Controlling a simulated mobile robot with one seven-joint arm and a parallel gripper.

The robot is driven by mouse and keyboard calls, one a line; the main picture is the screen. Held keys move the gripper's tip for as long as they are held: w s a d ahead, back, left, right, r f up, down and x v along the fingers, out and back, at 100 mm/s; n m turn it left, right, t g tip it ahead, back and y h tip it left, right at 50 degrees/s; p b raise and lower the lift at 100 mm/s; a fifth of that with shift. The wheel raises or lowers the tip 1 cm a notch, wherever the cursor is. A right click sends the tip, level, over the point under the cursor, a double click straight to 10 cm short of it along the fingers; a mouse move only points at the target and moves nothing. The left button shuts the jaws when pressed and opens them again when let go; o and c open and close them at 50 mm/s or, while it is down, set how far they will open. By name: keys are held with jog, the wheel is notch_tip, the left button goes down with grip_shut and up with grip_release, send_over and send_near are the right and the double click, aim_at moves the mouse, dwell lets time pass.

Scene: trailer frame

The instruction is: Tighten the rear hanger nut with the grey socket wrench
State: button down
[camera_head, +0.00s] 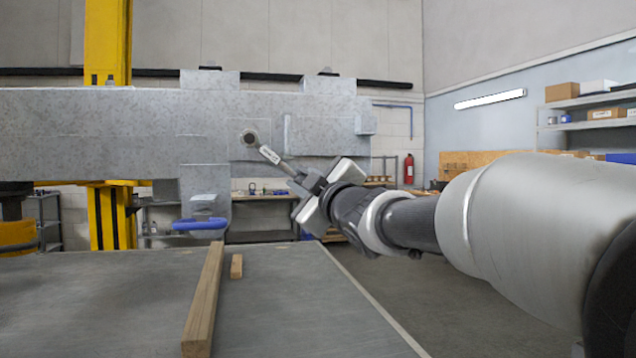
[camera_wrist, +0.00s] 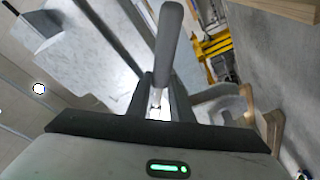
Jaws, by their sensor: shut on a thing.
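The grey socket wrench (camera_head: 275,158) is in my gripper (camera_head: 302,178) in the head view, pointing up and left. Its round dark-centred end (camera_head: 249,138) lies over the face of the grey trailer frame (camera_head: 90,135). I cannot tell whether it touches the frame. The hanger nut does not show apart from this round end. In the wrist view my gripper (camera_wrist: 160,88) has its dark fingers on either side of the wrench, whose grey rounded shaft (camera_wrist: 169,40) extends upward. The nut cannot be made out there.
A grey bench top (camera_head: 110,300) with a long wooden bar (camera_head: 205,300) and a small wood block (camera_head: 236,266) lies in front. A blue handle (camera_head: 199,225) hangs below the frame. A yellow post (camera_head: 107,45) stands behind. Open floor lies right of the bench.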

jog(key=a+f+m+b, duration=0.1)
jog(key=m+b, duration=0.1)
jog(key=b, duration=0.1)
jog(key=shift+s+a+f+t+b, duration=0.15)
jog(key=shift+s+f+t+b, duration=0.05)
jog(key=shift+t+b, duration=0.1)
jog(key=m+b, duration=0.1)
jog(key=a+f+m+b, duration=0.1)
jog(key=b, duration=0.1)
jog(key=shift+s+a+f+h, duration=0.1)
jog(key=shift+s+a+h, duration=0.2)
jog(key=shift+h, duration=0.1)
dwell(0.4)
